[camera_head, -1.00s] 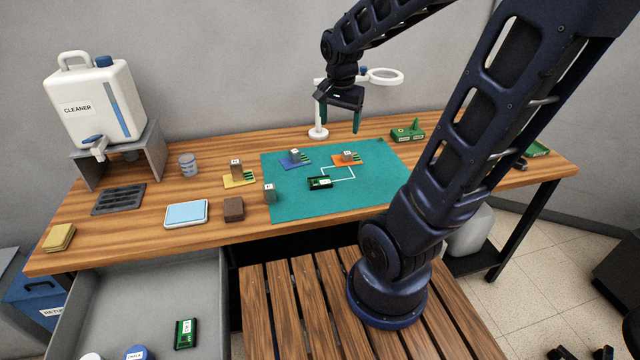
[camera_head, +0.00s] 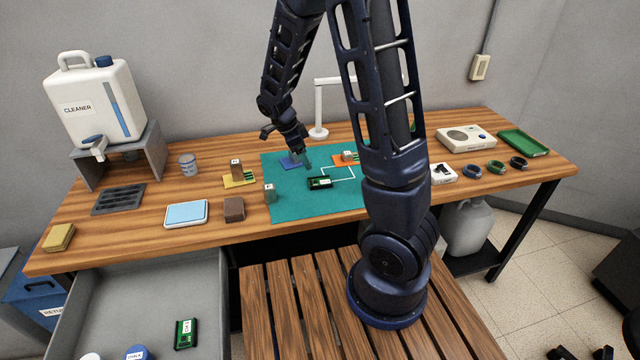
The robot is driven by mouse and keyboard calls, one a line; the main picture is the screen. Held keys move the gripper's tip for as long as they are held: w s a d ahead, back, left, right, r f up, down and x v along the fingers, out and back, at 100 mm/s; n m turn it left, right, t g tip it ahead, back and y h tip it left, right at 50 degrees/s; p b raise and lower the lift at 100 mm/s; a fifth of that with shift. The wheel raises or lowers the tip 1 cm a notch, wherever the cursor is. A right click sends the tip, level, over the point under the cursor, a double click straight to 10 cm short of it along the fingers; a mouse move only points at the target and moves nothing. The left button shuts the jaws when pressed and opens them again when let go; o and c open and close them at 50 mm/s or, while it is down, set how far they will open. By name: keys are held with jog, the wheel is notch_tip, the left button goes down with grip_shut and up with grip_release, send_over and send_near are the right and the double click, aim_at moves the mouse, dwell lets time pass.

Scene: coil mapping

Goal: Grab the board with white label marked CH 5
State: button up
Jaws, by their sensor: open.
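A small dark green board with a white label (camera_head: 319,183) lies on the teal mat (camera_head: 290,209). The label's writing is too small to read. Another green board with a white label (camera_head: 186,334) lies in the open grey drawer at the lower left, its label also unreadable. My gripper (camera_head: 305,163) is open and points down over the mat, above and slightly left of the board on the mat. It partly hides the blue piece (camera_head: 290,161) behind it and appears to hold nothing.
An orange piece (camera_head: 345,158), a yellow piece (camera_head: 240,180) and a grey block (camera_head: 269,192) stand around the mat. A white magnifier stand (camera_head: 319,110) rises behind my gripper.

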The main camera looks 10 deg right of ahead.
aim_at(319, 181)
jog(key=x, duration=0.6)
jog(key=shift+a, duration=0.1)
jog(key=shift+d+x, duration=0.15)
jog(key=shift+x, duration=1.15)
jog(key=shift+d+x, duration=0.15)
jog(key=shift+x, duration=1.2)
jog(key=shift+s+r, duration=0.1)
jog(key=shift+r, duration=0.05)
jog(key=shift+c, duration=0.5)
jog(key=c, duration=1)
